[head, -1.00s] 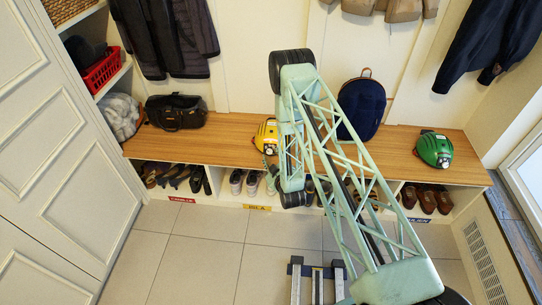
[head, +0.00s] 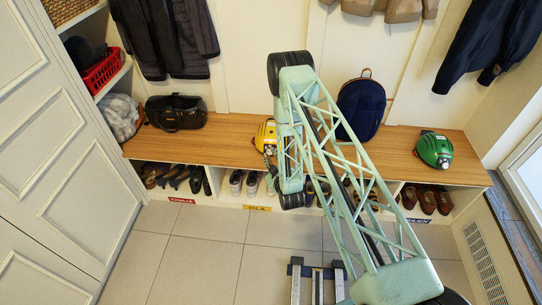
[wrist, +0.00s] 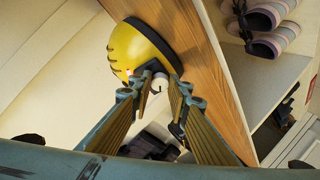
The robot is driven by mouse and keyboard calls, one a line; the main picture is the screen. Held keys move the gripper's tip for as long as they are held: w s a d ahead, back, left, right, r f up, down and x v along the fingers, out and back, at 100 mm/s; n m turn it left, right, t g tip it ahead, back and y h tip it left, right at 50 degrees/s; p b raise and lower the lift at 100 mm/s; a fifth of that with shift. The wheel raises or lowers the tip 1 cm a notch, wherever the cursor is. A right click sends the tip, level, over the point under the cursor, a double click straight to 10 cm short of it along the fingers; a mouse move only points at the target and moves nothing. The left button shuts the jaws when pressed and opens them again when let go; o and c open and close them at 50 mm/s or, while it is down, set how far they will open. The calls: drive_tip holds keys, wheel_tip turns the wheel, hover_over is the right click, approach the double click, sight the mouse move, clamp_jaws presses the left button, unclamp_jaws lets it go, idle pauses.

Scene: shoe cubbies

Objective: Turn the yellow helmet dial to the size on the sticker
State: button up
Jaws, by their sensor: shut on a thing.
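The yellow helmet (head: 265,134) sits on the wooden bench, partly hidden behind my arm in the head view. In the wrist view the yellow helmet (wrist: 143,45) shows its shell and dark rim. A pale dial (wrist: 160,79) with dark parts around it projects at the rim. My gripper (wrist: 158,90) has its two fingers on either side of the dial and is shut on it. A small red and white patch (wrist: 129,73) shows near the left fingertip; any writing on it is too small to read. The dial's marks are not readable.
The bench (head: 230,138) also carries a dark bag (head: 176,112), a blue backpack (head: 362,107) and a green helmet (head: 434,149). Shoes fill cubbies below, with name labels, one yellow (head: 257,208), on the front edge. The tiled floor (head: 200,250) is clear at left.

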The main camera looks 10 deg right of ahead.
drive_tip(key=m+h, duration=0.1)
drive_tip(key=m, duration=0.1)
drive_tip(key=m+h, duration=0.1)
drive_tip(key=m, duration=0.1)
drive_tip(key=m+t, duration=0.1)
drive_tip(key=m, duration=0.2)
drive_tip(key=shift+a+f+h, duration=0.25)
drive_tip(key=shift+a+h, duration=0.1)
drive_tip(key=shift+h, duration=0.05)
drive_tip(key=m+h, duration=0.1)
drive_tip(key=m, duration=0.1)
drive_tip(key=m+h, duration=0.1)
drive_tip(key=m, duration=0.2)
drive_tip(key=m+h, duration=0.1)
drive_tip(key=m, duration=0.2)
drive_tip(key=shift+w+a+h, duration=0.1)
drive_tip(key=shift+a+h, duration=0.2)
drive_tip(key=m+g+h, duration=0.1)
drive_tip(key=m, duration=0.2)
drive_tip(key=m+g+h, duration=0.1)
drive_tip(key=m, duration=0.2)
drive_tip(key=shift+w+a+r+m, duration=0.1)
drive_tip(key=shift+w+a+m, duration=0.1)
drive_tip(key=shift+m, duration=0.1)
drive_tip(key=m+g, duration=0.1)
drive_tip(key=m, duration=0.2)
drive_tip(key=m+g+h, duration=0.1)
drive_tip(key=m, duration=0.2)
drive_tip(key=shift+a+r+m+g, duration=0.1)
drive_tip(key=shift+m+g, duration=0.2)
